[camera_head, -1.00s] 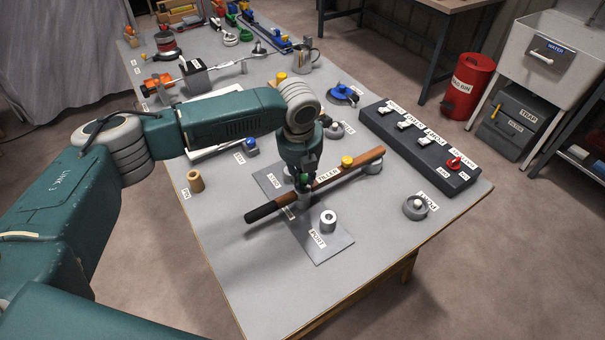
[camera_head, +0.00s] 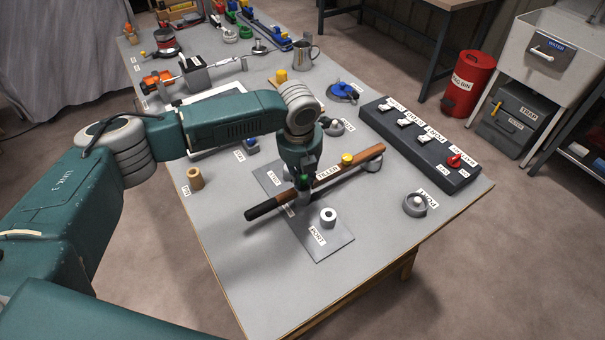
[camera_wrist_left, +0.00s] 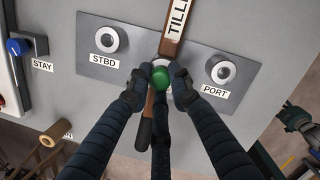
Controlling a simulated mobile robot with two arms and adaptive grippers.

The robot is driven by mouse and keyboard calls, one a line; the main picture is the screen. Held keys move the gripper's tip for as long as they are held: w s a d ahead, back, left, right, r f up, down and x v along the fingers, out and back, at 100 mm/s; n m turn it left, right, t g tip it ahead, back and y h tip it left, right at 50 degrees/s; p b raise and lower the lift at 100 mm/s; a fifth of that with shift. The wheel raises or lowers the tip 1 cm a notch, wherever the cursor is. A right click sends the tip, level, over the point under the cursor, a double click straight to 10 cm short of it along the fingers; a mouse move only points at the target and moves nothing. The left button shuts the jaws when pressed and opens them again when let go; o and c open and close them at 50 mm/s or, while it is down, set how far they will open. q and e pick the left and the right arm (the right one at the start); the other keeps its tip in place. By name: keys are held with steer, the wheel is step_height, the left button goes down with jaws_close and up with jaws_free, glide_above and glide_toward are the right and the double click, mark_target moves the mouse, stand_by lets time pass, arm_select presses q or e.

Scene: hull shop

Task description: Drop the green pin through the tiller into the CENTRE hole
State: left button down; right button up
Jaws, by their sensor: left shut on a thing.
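The brown tiller (camera_head: 345,170) with a black grip (camera_head: 262,209) lies across the grey plate (camera_head: 326,247). My left gripper (camera_head: 304,183) points down over the tiller's middle, shut on the green pin (camera_wrist_left: 160,77). In the left wrist view the pin's green head sits between the fingertips (camera_wrist_left: 158,82), in line with the tiller. A pale ring shows partly behind the head; the pin's lower end and the centre hole are hidden. The PORT ring (camera_wrist_left: 222,71) and STBD ring (camera_wrist_left: 105,40) flank it. A dark gripper-like shape (camera_wrist_left: 296,118), probably my right gripper, is at the right edge.
A yellow knob (camera_head: 347,159) stands on or beside the tiller. The dark switch box (camera_head: 420,140) lies to the right, and a grey round part (camera_head: 415,205) in front of it. A tan wooden piece (camera_head: 195,180) stands at left. The table's front is clear.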

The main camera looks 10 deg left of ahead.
arm_select(q)
steer(key=shift+f, duration=0.15)
steer(key=c, duration=1.1)
jaws_free()
steer(key=shift+r+p, duration=4)
steer(key=shift+r, duration=0.05)
steer(key=shift+f, duration=0.1)
